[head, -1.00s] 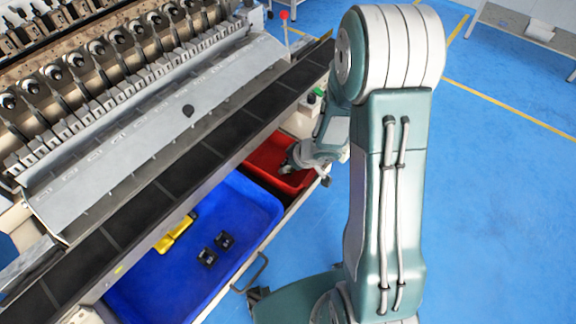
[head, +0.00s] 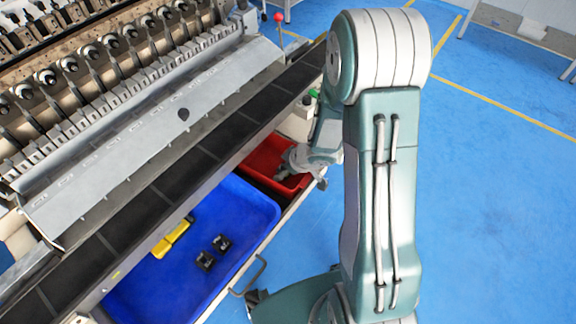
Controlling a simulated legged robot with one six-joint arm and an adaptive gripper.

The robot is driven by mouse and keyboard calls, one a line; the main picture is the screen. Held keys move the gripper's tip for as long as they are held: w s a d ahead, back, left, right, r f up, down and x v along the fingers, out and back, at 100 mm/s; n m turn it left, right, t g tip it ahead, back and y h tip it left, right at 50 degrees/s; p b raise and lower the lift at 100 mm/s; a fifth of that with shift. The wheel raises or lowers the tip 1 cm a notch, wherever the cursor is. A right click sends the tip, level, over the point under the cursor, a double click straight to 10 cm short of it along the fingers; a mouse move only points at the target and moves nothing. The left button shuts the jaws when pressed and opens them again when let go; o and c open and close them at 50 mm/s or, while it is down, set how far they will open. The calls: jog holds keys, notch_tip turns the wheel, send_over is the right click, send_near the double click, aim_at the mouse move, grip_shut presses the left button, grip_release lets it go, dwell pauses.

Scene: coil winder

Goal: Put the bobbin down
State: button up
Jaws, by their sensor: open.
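My gripper (head: 281,175) is open and small in the head view. It reaches over and into the red bin (head: 254,163). No bobbin can be made out between its fingers, and the bottom of the red bin is partly hidden by the wrist. Two small black parts lie in the blue tray, one at its middle (head: 221,243) and one just nearer (head: 205,261). I cannot tell whether they are bobbins.
The blue tray (head: 250,200) stands beside the red bin in an open drawer with a metal handle (head: 250,275). A yellow object (head: 172,238) lies in the tray. The winder (head: 130,130) fills the left. Blue floor (head: 490,200) at right is clear.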

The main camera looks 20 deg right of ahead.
jog(key=s+d+r+m+t+h, duration=0.1)
jog(key=d+r+m+t+h, duration=0.15)
jog(key=r, duration=0.65)
jog(key=s+d+r+m+t+h, duration=0.15)
jog(key=d+r, duration=0.25)
jog(key=r, duration=0.4)
jog(key=s+d+r+m+t+h, duration=0.1)
jog(key=d+r+h, duration=0.2)
jog(key=r, duration=0.6)
jog(key=s+a+r+m+g+y, duration=0.1)
jog(key=s+a, duration=0.3)
jog(key=s, duration=0.4)
jog(key=s+a+r+m+g+y, duration=0.1)
jog(key=s+a+r+m+g, duration=0.1)
jog(key=s+a, duration=0.3)
jog(key=s+r+g, duration=0.1)
jog(key=s, duration=0.3)
jog(key=shift+y, duration=0.3)
